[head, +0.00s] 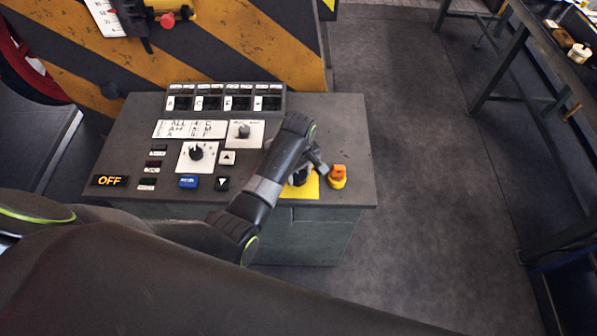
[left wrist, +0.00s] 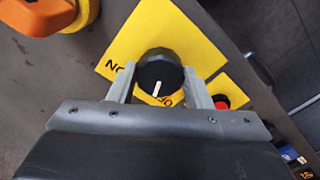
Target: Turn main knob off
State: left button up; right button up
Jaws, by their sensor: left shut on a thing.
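The main knob is a dark round knob on a yellow plate (head: 309,189) at the console's front right. In the head view my left gripper (head: 308,171) is over it and mostly hides it. In the left wrist view the black knob (left wrist: 160,71) sits between the two grey fingers of my left gripper (left wrist: 160,84), which are shut on it from both sides. Its white pointer line faces the bottom of the picture, toward a partly hidden label starting with "O". Another label, reading "ON", is left of the knob on the plate (left wrist: 150,30). My right gripper is not in view.
An orange switch on a yellow base (head: 338,176) stands just right of the knob. A small red button (left wrist: 221,102) is near the right finger. The console (head: 345,120) also carries an "OFF" display (head: 109,181) and a black selector knob (head: 197,152).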

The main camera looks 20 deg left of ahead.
pick_arm(q)
jog(key=shift+n, duration=1.9)
jog(key=shift+a, duration=0.1)
jog(key=o, duration=1)
jog(key=shift+w+r, duration=0.1)
